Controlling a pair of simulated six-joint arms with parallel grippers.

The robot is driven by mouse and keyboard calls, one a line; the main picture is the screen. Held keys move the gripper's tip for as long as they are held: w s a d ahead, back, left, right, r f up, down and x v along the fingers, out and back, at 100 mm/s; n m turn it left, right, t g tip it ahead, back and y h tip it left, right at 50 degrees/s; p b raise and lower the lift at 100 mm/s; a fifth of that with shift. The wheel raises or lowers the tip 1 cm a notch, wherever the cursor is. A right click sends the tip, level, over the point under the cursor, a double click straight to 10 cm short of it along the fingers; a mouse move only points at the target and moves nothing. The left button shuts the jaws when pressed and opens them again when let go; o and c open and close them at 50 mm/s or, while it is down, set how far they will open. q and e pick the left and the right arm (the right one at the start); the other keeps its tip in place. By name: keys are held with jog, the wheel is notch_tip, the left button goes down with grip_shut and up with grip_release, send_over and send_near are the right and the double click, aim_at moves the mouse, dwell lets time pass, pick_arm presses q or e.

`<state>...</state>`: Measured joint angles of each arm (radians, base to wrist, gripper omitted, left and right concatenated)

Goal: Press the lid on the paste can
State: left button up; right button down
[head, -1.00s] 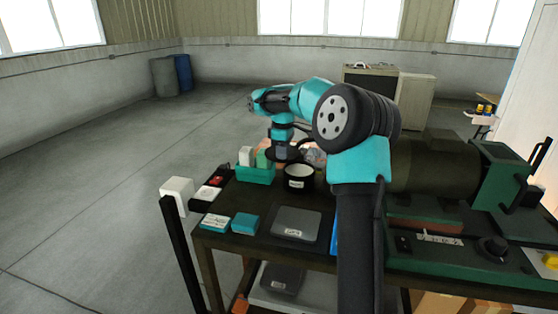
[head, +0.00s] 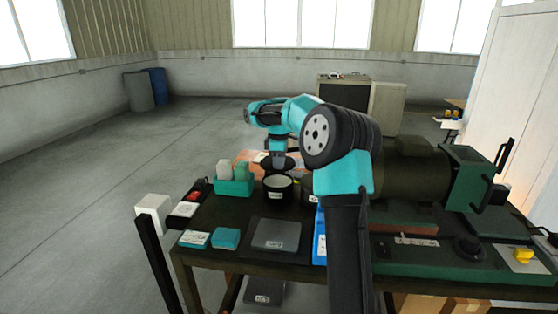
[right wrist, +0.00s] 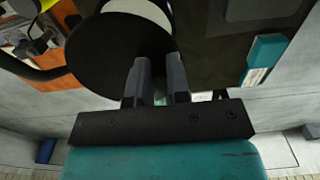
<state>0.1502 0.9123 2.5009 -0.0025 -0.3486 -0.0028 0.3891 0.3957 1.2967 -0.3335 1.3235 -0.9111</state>
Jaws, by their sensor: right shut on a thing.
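The paste can (head: 278,188) is a dark round can with a pale inside and a white label, standing open and upright on the dark table. The lid (head: 277,165) is a flat black disc. My right gripper (head: 278,156) is shut on the lid and holds it above the can's far side, with a gap between them. In the right wrist view, the two fingers (right wrist: 158,80) overlap the near part of the lid (right wrist: 105,52). The can's pale round opening (right wrist: 140,12) shows partly past the lid. My left gripper is not in view.
A teal bin (head: 234,188) with upright pale and green blocks stands left of the can. A grey flat scale (head: 276,235) and a teal box (head: 226,238) lie nearer. A green machine (head: 440,262) fills the right side. A blue item (head: 319,240) lies beside my arm.

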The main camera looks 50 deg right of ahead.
jog(key=shift+f, duration=2.7)
jog(key=shift+f, duration=0.15)
dwell(0.3)
jog(key=c, duration=1)
grip_release()
jog(key=shift+o, duration=0.3)
jog(key=o, duration=0.4)
jog(key=shift+r, duration=3.5)
